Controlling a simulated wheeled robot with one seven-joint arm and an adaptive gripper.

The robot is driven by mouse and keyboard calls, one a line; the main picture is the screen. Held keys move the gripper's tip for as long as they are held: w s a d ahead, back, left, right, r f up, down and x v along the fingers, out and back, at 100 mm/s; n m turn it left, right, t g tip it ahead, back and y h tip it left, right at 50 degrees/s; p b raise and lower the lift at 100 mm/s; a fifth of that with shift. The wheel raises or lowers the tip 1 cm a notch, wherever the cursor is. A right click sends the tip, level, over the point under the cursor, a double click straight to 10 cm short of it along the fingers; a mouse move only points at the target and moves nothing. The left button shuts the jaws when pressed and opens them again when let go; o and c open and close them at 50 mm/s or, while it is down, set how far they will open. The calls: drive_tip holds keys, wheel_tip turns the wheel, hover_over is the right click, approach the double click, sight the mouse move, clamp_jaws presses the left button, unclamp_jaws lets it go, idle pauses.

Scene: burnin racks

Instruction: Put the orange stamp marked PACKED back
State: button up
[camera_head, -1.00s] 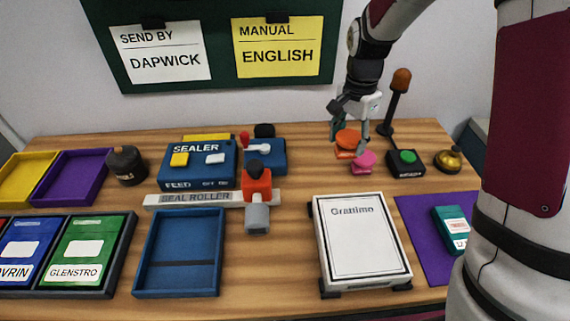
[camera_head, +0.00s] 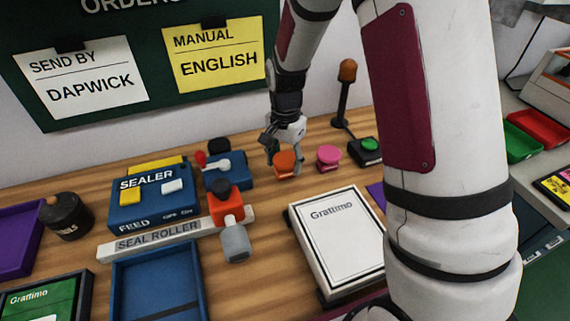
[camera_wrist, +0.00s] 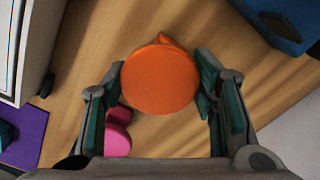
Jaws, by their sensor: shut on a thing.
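The orange stamp (camera_head: 285,158) is between the fingers of my gripper (camera_head: 284,164), which is shut on it. In the wrist view its round orange top (camera_wrist: 160,80) fills the space between the two fingertips (camera_wrist: 160,84). No PACKED marking is readable. The stamp is low over the back of the wooden table, right of the sealer's lever unit. I cannot tell whether its base touches the table. A pink stamp (camera_head: 328,156) stands just to its right; in the wrist view the pink stamp (camera_wrist: 117,138) is partly hidden by the left finger.
A black box with a green button (camera_head: 368,147) and an orange-topped post (camera_head: 346,85) stand right of the pink stamp. The blue lever unit (camera_head: 229,172) is left. A white Grattimo panel (camera_head: 337,238) lies in front. Bare wood lies between them.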

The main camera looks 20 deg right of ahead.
sight(286, 159)
drive_tip(key=shift+f, duration=0.8)
drive_tip(key=o, duration=0.9)
drive_tip(key=shift+f, duration=0.15)
wheel_tip(286, 159, up, 13)
drive_tip(key=s+r+n+t, duration=0.2)
drive_tip(key=s+r+n, duration=0.3)
drive_tip(key=s+r, duration=0.65)
drive_tip(key=s+n, duration=0.2)
drive_tip(key=s, duration=0.4)
drive_tip(key=s+n, duration=0.2)
drive_tip(key=s, duration=0.3)
drive_tip(key=s+n+t, duration=0.1)
drive_tip(key=s+n, duration=0.1)
drive_tip(key=s, duration=0.4)
drive_tip(key=shift+s+d+f+p, duration=0.15)
drive_tip(key=shift+s+f+p, duration=0.15)
drive_tip(key=shift+f+p, duration=0.05)
